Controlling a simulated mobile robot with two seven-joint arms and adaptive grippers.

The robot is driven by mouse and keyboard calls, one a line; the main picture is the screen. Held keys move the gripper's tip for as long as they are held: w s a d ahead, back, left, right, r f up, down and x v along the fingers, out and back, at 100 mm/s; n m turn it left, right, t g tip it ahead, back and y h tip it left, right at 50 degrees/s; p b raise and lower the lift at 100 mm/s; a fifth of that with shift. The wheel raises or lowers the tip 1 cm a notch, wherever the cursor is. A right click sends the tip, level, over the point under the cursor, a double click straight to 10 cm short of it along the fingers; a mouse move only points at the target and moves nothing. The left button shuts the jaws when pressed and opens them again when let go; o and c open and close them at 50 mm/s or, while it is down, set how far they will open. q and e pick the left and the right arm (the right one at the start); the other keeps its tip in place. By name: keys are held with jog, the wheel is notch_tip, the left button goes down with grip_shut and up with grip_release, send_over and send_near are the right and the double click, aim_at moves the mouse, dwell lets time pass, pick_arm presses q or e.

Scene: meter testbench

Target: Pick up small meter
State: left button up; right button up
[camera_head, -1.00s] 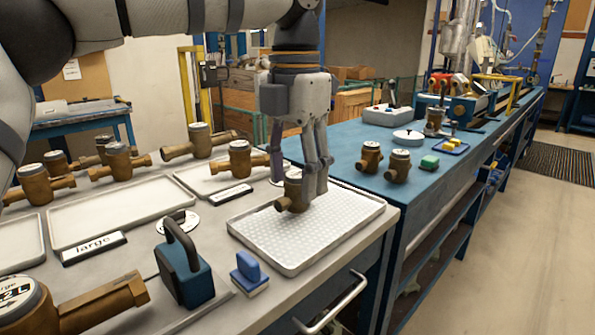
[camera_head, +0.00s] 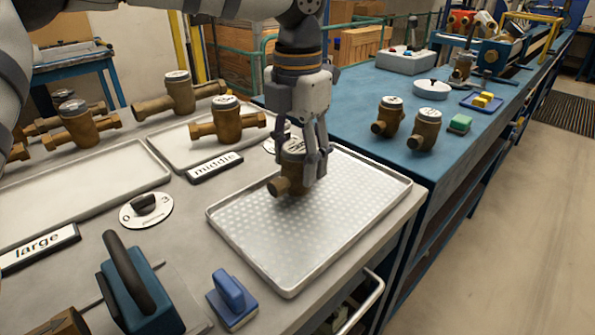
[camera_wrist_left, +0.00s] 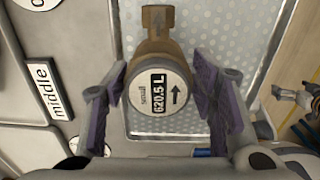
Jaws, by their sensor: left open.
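The small meter (camera_head: 289,166) is a brass body with a round white face, standing on the perforated metal tray (camera_head: 262,262) in the head view. In the left wrist view the small meter (camera_wrist_left: 158,90) shows its face reading "small 620.5 L" with an arrow. My left gripper (camera_head: 308,165) reaches down over the meter from above. In the wrist view its purple-padded fingers (camera_wrist_left: 160,98) stand open on both sides of the meter's face, with small gaps visible. The lower part of the meter is partly hidden by the fingers. My right gripper is not in view.
A middle meter (camera_head: 228,122) sits on a tray behind the "middle" label (camera_head: 215,167). A blue-handled block (camera_head: 231,298) and a dark-handled blue tool (camera_head: 138,285) stand in front, left of the tray. Two brass meters (camera_head: 424,128) stand on the blue bench.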

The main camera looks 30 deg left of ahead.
pick_arm(q)
notch_tip(320, 180, down, 3)
jog(key=shift+w+r, duration=0.1)
jog(key=shift+r, duration=0.1)
grip_shut()
